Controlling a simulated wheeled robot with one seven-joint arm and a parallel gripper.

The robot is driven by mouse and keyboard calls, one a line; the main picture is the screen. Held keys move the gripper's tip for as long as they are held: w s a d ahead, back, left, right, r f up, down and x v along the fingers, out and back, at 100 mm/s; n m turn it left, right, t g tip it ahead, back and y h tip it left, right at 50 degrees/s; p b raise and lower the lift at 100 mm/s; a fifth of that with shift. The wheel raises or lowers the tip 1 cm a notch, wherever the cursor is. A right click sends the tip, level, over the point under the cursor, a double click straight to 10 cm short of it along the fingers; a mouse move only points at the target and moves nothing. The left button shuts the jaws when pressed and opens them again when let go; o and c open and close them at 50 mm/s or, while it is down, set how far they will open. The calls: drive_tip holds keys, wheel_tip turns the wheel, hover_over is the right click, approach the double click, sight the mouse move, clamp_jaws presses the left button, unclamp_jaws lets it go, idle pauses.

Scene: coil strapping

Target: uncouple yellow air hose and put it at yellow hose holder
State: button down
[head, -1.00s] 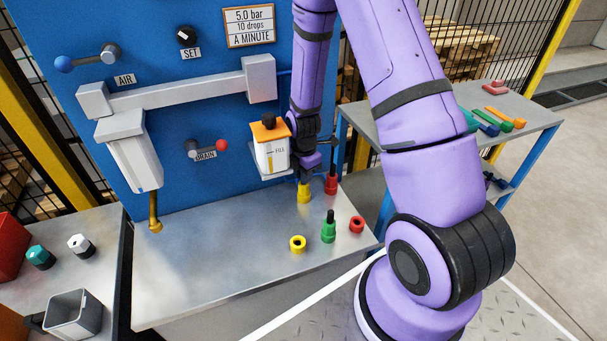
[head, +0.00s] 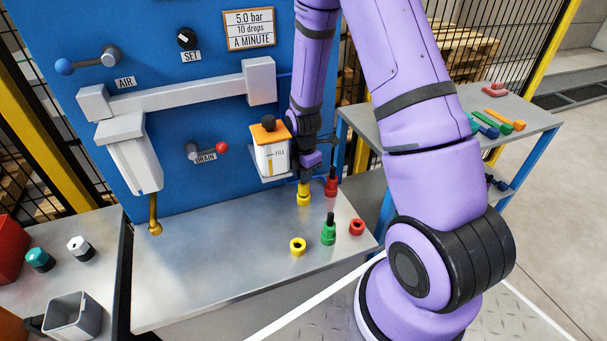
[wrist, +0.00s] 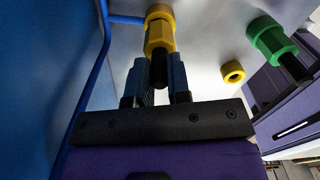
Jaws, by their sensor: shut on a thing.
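The yellow air hose coupling (head: 303,196) stands upright on the metal bench, below and just right of the oil reservoir. In the wrist view the yellow coupling (wrist: 159,32) has a black stub between my fingers. My gripper (head: 304,180) points down from above, shut on this stub; its two fingers also show in the wrist view (wrist: 158,76). A yellow ring holder (head: 297,246), open and empty, lies nearer the bench's front edge; it also shows in the wrist view (wrist: 232,72). Whether the coupling is still seated below is hard to tell.
A red coupling (head: 331,185) stands close right of my gripper. A green coupling (head: 328,232) stands between the yellow ring and a red ring (head: 357,227). The reservoir with orange lid (head: 270,148) hangs close left of my wrist. The bench's left part is clear.

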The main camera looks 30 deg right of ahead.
idle(0.4)
drive_tip(key=shift+r, duration=1.55)
